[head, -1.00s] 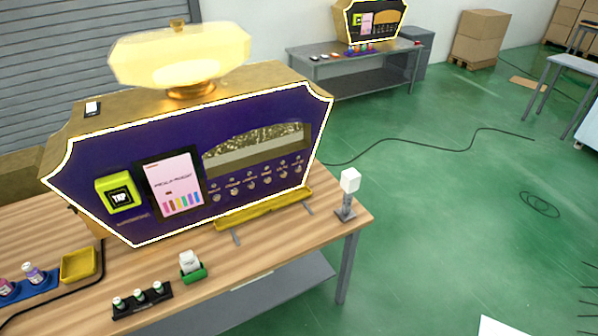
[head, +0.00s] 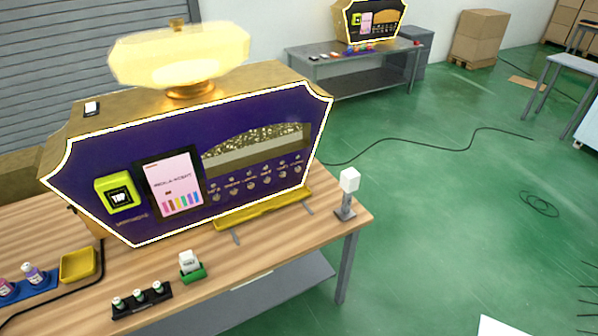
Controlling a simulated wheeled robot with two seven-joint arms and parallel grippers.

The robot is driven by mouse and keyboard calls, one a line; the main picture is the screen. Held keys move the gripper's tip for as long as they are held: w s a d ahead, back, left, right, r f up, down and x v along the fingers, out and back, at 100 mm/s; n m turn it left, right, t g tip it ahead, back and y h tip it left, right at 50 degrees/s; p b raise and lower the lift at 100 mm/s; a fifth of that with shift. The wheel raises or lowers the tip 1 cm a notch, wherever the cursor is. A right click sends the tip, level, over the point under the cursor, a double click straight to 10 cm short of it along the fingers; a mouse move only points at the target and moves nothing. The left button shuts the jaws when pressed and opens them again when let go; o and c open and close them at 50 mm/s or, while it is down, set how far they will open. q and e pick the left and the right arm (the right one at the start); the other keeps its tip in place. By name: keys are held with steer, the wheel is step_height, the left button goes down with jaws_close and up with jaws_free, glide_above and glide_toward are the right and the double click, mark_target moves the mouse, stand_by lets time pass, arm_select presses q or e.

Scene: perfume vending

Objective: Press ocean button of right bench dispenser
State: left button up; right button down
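A large purple and gold perfume dispenser (head: 130,160) with a lit white outline stands on the near wooden bench. Its front has a row of small round buttons (head: 252,185) with labels too small to read, so I cannot tell which is ocean. A screen (head: 172,183) with coloured bars and a yellow-green payment pad (head: 119,193) sit left of the buttons. A second, similar dispenser (head: 352,28) stands on the grey bench at the back. Neither of my grippers is in view.
The wooden bench (head: 225,275) also holds a black rack of small bottles (head: 142,301), a green holder with a white block (head: 190,266), a yellow tray (head: 78,265) and a white cube on a stand (head: 349,182). A black cable (head: 440,150) crosses the mostly open green floor (head: 440,220).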

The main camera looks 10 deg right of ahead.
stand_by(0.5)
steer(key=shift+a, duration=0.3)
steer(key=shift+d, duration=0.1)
